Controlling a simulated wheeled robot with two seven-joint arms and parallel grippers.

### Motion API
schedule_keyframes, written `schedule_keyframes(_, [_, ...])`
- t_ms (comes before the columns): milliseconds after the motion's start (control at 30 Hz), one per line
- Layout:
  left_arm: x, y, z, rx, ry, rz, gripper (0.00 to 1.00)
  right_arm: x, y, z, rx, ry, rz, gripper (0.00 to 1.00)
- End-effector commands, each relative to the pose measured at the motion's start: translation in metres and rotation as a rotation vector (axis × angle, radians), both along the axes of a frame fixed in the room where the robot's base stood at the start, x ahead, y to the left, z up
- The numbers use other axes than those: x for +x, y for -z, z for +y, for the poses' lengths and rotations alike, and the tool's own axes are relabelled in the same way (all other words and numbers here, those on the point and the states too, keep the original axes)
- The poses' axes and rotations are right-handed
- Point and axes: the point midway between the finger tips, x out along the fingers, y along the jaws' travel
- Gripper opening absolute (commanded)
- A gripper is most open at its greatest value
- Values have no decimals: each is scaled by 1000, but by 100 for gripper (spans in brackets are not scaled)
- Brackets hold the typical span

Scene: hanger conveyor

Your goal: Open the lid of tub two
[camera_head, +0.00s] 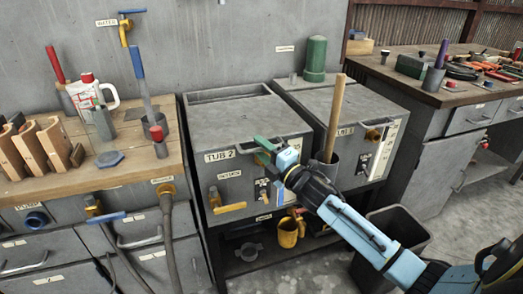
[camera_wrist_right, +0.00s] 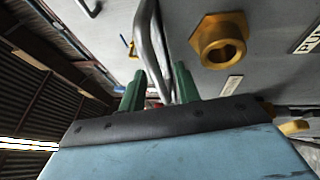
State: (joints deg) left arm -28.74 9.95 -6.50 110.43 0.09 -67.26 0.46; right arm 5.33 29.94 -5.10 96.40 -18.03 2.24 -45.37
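Tub two (camera_head: 245,190) is a grey metal box labelled "TUB 2" in the middle of the head view. Its flat grey lid (camera_head: 240,122) is down. A metal bar handle (camera_head: 246,150) runs along the lid's front edge; it also shows in the right wrist view (camera_wrist_right: 150,40). My right gripper (camera_head: 263,151) is at the right part of this handle. In the right wrist view its green fingers (camera_wrist_right: 158,90) stand apart on either side of the bar, with some gap showing. My left gripper is not in view.
A second grey tub (camera_head: 350,110) stands to the right, with a wooden-handled tool in a holder (camera_head: 326,165) at its front left. A brass fitting (camera_wrist_right: 220,40) is close in the wrist view. A wooden bench (camera_head: 105,165) stands left.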

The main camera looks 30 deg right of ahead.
Motion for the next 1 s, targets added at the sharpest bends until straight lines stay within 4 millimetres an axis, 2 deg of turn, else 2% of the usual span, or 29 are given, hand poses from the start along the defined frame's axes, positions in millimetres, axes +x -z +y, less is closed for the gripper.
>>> schedule_keyframes(300, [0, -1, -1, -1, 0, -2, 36, 2, -1, 0, 0, 1, 1, 33])
schedule_keyframes(567, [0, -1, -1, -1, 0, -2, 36, 2, 0, 0, 0, 1, 0, 0])
schedule_keyframes(1000, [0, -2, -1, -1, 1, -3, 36, 2, -2, 0, 1, 0, 3, 0])
